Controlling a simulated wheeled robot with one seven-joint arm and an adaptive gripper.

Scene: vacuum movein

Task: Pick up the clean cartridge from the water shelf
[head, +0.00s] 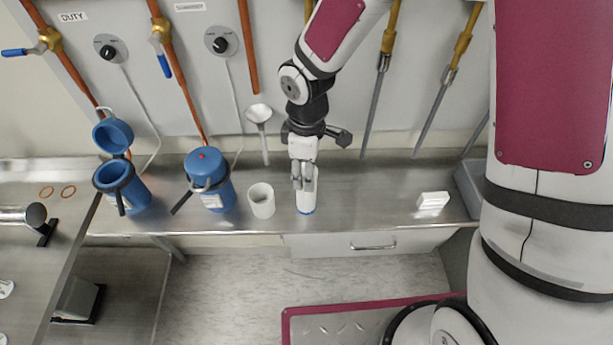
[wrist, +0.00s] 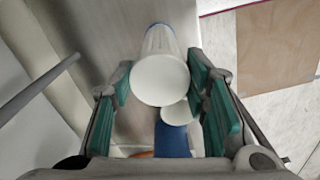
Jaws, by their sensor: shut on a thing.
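A white cartridge (head: 307,201) with a blue lower end is upright at the metal shelf (head: 360,190), right of a white cylinder (head: 262,201). My gripper (head: 303,178) points down and is shut on the cartridge's upper part. In the wrist view the cartridge (wrist: 160,80) sits between the green finger pads, its white end facing the camera and a blue edge at its far end. I cannot tell whether its base touches the shelf. The white cylinder also shows partly hidden behind it in the wrist view (wrist: 177,113).
A closed blue housing (head: 208,180) and an open blue housing (head: 122,185) stand left on the shelf. A white funnel (head: 260,118) is by the back wall. A small white block (head: 433,201) lies at right. Pipes rise behind. The shelf between cartridge and block is clear.

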